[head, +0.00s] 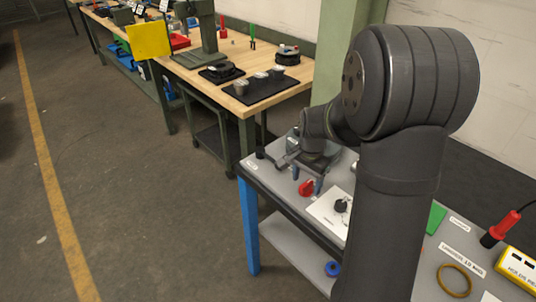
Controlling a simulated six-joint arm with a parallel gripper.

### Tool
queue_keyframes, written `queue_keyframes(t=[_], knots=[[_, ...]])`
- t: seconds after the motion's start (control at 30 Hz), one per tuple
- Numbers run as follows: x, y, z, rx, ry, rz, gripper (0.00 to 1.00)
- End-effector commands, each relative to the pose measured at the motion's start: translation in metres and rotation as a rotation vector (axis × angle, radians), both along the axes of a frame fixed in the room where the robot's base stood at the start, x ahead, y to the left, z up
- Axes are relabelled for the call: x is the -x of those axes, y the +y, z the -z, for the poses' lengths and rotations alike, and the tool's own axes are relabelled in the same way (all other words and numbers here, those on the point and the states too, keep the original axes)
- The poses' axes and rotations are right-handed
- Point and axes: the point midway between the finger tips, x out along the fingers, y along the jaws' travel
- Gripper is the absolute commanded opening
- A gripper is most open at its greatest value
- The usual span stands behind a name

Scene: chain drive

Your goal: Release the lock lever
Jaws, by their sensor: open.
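My gripper (307,179) is at the left end of the grey bench, partly hidden behind my arm. It points down, and its two bluish fingertips are apart with nothing seen between them. A small red part (306,188) lies just below and in front of the fingertips; I cannot tell whether it touches them. A black knob-like part (341,205) stands on a white plate (328,213) to the right of the red part. I cannot make out for sure which part is the lock lever. My arm hides much of the bench.
The grey bench (277,189) has blue legs. At its right end are a yellow box (517,267), a red-and-black tool (501,228), a brass-coloured ring (454,280) and a green piece (436,217). A wooden workbench (292,80) with black trays stands behind. Floor at left is clear.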

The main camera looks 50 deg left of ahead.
Motion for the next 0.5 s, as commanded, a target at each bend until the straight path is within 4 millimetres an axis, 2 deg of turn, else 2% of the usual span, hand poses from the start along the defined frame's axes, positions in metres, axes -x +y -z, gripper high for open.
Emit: queue_keyframes(t=[0.03,0.13,0.2,0.27,0.3,0.5], knots=[[0.000,0.001,-0.001,0.000,-0.003,-0.002,0.53],[0.001,0.012,-0.009,0.001,-0.031,-0.018,0.34],[0.000,0.027,-0.020,-0.001,-0.076,-0.041,0.20],[0.000,0.045,-0.034,-0.009,-0.126,-0.063,0.15],[0.000,0.056,-0.043,-0.012,-0.161,-0.076,0.00],[0.005,0.101,-0.082,-0.035,-0.300,-0.122,0.00]])
